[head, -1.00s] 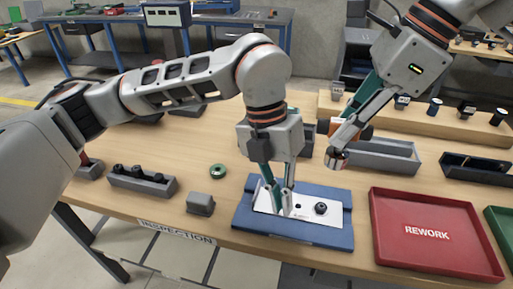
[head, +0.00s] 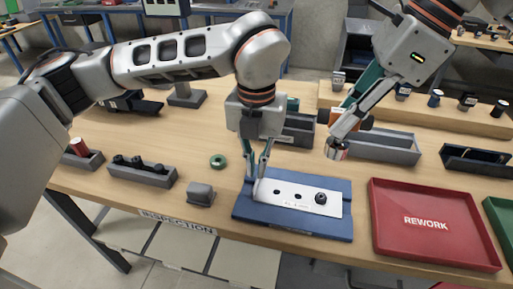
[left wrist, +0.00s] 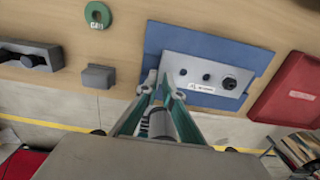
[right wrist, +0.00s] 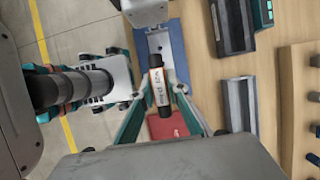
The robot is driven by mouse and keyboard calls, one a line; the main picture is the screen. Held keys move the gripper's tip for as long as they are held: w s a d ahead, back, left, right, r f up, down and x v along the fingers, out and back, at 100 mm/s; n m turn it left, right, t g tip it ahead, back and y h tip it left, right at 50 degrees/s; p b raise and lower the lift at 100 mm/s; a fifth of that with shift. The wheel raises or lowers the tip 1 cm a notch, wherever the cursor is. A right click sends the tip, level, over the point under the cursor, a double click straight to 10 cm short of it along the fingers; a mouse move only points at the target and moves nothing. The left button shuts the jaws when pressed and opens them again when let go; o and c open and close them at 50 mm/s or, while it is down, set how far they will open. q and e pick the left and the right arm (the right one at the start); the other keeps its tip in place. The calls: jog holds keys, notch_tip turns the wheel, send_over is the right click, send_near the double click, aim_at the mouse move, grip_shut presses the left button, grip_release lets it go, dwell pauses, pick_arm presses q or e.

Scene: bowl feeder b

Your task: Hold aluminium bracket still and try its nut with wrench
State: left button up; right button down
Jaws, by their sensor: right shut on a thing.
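The aluminium bracket (head: 287,201) is a pale flat plate with dark holes and a small label, lying on a blue fixture (head: 345,228). Its black nut (head: 321,198) stands near the right end; the nut also shows in the left wrist view (left wrist: 230,83). My left gripper (head: 257,176) is at the bracket's left end, its fingertips apart; whether they touch the plate I cannot tell. My right gripper (right wrist: 163,90) is shut on the wrench (right wrist: 158,90), a dark tool with a white label and an orange band. It is above and behind the fixture's right part, clear of the nut.
A red REWORK tray (head: 432,237) lies right of the fixture. A grey block (head: 200,194), a green ring (head: 218,161) and a grey bin (head: 142,174) are to the left. Another grey bin (head: 384,149) stands behind. Table surface is free between the block and fixture.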

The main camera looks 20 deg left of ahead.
aim_at(257, 179)
pick_arm(q)
jog(key=shift+f, duration=2.4)
grip_shut()
pick_arm(e)
notch_tip(257, 179, down, 8)
jog(key=shift+f, duration=0.15)
jog(key=shift+f, duration=2.15)
jog(key=shift+f, duration=1.05)
